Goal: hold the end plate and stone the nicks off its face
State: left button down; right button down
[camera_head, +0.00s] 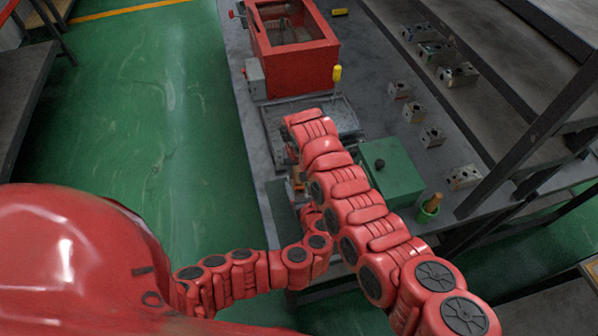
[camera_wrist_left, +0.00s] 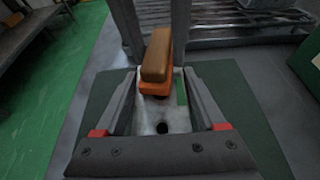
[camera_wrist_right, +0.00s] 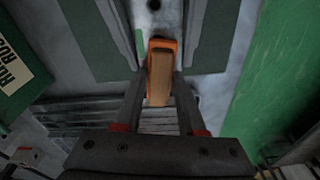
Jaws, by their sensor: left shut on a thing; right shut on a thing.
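The end plate (camera_wrist_left: 147,118) is a pale metal piece with dark holes, between the fingers of my left gripper (camera_wrist_left: 160,74), which is shut on it. It also shows at the top of the right wrist view (camera_wrist_right: 154,22). The stone (camera_wrist_left: 157,55) is a brown block with an orange base. My right gripper (camera_wrist_right: 161,78) is shut on the stone (camera_wrist_right: 160,85) and holds it over one end of the plate. I cannot tell whether stone and plate touch. Nicks cannot be made out. My right arm hides most of this in the head view.
A dark green mat (camera_wrist_left: 92,100) lies below the plate. A slatted metal tray (camera_head: 274,128) and an open red tub (camera_head: 322,55) stand behind. A green box (camera_head: 400,180), a green cup (camera_head: 424,215) and several metal blocks (camera_head: 432,137) are to the right.

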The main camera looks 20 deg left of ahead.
jog(key=shift+r, duration=3.5)
pick_arm(q)
grip_release()
jog(key=shift+s+d, duration=0.1)
jog(key=shift+d, duration=0.05)
jog(key=v, duration=1)
jog(key=shift+d+f, duration=0.15)
jog(key=shift+d, duration=0.05)
jog(key=shift+v, duration=0.85)
jog(key=shift+a, duration=0.15)
